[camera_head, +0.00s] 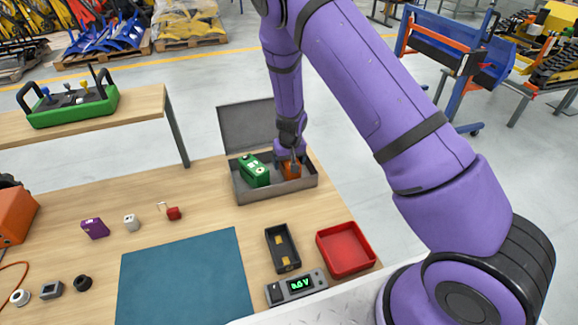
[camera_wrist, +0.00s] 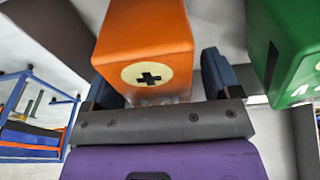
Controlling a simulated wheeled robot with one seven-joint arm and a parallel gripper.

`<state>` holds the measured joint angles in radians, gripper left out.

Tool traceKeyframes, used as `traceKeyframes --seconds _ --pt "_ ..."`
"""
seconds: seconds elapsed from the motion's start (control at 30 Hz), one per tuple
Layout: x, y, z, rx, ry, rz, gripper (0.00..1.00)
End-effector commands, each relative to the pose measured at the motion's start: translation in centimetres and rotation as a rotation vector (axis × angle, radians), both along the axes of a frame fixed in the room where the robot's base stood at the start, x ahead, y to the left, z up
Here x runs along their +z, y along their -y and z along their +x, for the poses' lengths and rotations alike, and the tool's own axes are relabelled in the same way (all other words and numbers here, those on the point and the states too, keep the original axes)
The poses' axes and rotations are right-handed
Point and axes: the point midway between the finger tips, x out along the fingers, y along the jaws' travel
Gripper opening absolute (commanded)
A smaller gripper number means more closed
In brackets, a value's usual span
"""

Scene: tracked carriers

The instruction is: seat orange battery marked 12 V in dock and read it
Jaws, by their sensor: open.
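The orange battery (camera_head: 292,171) sits in the right part of an open grey case (camera_head: 277,193). In the wrist view the orange battery (camera_wrist: 150,30) shows a pale disc with a black plus sign; its voltage mark cannot be read. My gripper (camera_head: 289,163) is open at the battery, with one finger (camera_wrist: 158,82) on each side of it; whether they touch it I cannot tell. A black dock (camera_head: 271,245) with brass contacts stands empty in front of the case. The meter (camera_head: 298,285) beside it has a lit green display, seemingly 0.0 V.
A green battery (camera_head: 254,170) stands left of the orange one in the case and close to my right finger in the wrist view. The case lid (camera_head: 247,125) stands open behind. A red tray (camera_head: 345,249) is right of the dock; a blue mat (camera_head: 185,278) lies left.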

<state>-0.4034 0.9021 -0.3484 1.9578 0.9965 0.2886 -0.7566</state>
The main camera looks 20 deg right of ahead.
Motion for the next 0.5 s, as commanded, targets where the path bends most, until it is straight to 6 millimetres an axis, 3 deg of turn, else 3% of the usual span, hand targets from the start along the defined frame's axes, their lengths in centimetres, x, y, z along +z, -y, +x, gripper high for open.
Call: traceKeyframes --seconds 0.07,0.4,0.43,0.5 --pt "0.02 0.00 0.00 0.000 0.000 0.000 0.83" --pt "0.04 0.00 -0.02 0.000 0.000 0.000 0.05" --pt "0.04 0.00 -0.02 0.000 0.000 0.000 0.00" --pt "0.15 0.00 0.08 0.000 0.002 0.000 0.00"
